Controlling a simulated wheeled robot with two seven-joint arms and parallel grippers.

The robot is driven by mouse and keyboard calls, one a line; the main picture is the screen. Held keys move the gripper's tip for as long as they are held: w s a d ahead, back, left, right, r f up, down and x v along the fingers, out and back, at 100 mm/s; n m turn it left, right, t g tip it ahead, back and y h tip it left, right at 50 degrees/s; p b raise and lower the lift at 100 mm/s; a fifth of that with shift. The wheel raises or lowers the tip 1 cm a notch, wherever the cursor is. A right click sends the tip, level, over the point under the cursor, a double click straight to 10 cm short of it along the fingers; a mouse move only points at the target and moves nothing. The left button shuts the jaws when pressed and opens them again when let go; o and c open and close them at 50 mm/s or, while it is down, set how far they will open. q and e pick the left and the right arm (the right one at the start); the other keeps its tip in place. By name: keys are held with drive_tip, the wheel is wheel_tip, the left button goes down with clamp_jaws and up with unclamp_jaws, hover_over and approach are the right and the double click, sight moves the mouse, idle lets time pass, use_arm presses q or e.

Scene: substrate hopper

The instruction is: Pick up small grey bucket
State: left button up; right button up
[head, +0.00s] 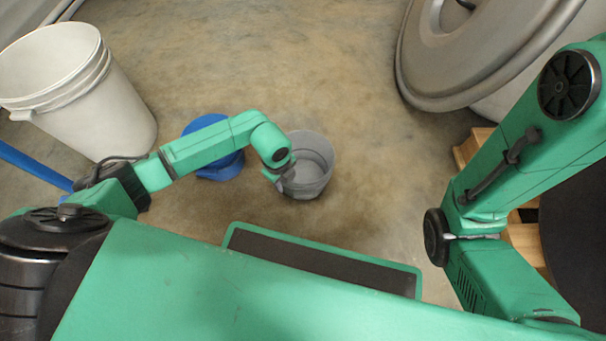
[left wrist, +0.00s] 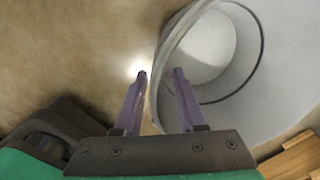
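The small grey bucket (head: 313,170) stands upright on the floor in the middle of the head view. It fills the upper right of the left wrist view (left wrist: 245,95), with its open mouth and inside showing. My left gripper (head: 280,174) is at the bucket's left rim. In the left wrist view its two purple fingers (left wrist: 160,72) are apart. The left finger is outside the bucket and the right finger overlaps the bucket at its rim, so the near wall appears between them. I cannot tell whether either finger touches it. My right gripper is out of view.
A blue container (head: 221,166) stands just left of the grey bucket, partly behind my left arm. A large white bucket (head: 75,90) is at the far left. A big grey lid (head: 470,50) is at the top right, near a wooden pallet (head: 472,147). Floor beyond the bucket is clear.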

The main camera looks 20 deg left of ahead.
use_arm(q)
drive_tip(key=shift+d+f, duration=0.1)
drive_tip(key=shift+f, duration=0.8)
drive_tip(key=shift+r, duration=0.15)
clamp_jaws()
idle(0.5)
